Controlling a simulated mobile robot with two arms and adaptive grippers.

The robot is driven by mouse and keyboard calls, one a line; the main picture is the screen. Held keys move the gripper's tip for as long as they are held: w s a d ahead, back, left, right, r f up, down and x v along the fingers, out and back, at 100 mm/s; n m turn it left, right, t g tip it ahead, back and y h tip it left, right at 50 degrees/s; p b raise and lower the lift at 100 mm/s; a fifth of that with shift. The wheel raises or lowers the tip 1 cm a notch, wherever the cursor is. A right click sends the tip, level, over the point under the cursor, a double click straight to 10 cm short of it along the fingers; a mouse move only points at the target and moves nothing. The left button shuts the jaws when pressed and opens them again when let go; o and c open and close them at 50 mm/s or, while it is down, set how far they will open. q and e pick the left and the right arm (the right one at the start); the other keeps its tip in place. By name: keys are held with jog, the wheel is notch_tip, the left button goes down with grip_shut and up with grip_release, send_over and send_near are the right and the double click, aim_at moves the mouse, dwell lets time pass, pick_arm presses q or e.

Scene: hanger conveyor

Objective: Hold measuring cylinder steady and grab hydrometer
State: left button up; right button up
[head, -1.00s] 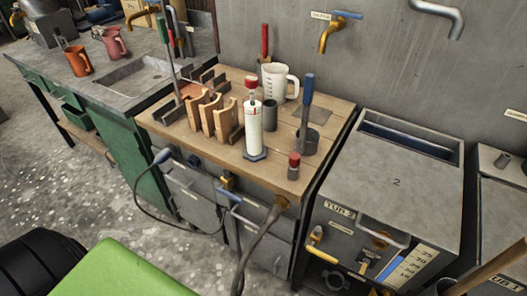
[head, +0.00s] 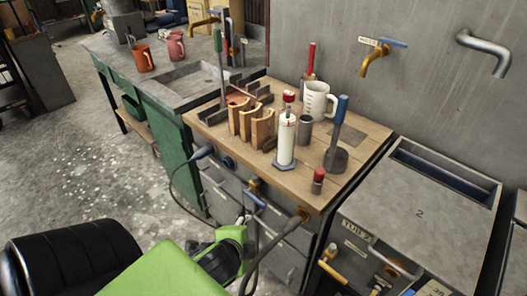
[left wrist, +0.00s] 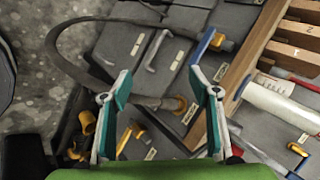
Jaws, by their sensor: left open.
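The measuring cylinder (head: 286,140) is a white upright tube on a blue base, standing on the wooden bench top. In the left wrist view the pale cylinder (left wrist: 284,106) lies at the right, apart from my fingers; the hydrometer cannot be made out there. My left gripper (left wrist: 158,78) is open and empty, its two teal fingers spread wide. In the head view my left gripper (head: 242,224) is low in front of the bench, below and left of the cylinder. My right gripper is not in view.
A wooden rack (head: 246,124) stands left of the cylinder, a white jug (head: 318,100) and a grey cup (head: 305,131) behind it. A blue-handled tool (head: 338,130) and a small red-topped piece (head: 318,180) stand to its right. Taps and hoses hang off the bench front.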

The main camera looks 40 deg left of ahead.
pick_arm(q)
jog(key=w+a+r+m+t+y, duration=0.1)
jog(key=w+a+r+m+t, duration=0.4)
jog(key=r+m, duration=0.35)
jog(key=m+t+h, duration=0.2)
jog(key=m+t, duration=0.3)
jog(key=m, duration=1)
send_near(283, 130)
jog(key=w, duration=0.4)
jog(key=w+a+p, duration=0.1)
jog(key=w, duration=0.3)
jog(key=w+a+p, duration=0.1)
jog(key=w, duration=0.3)
jog(key=shift+w, duration=0.3)
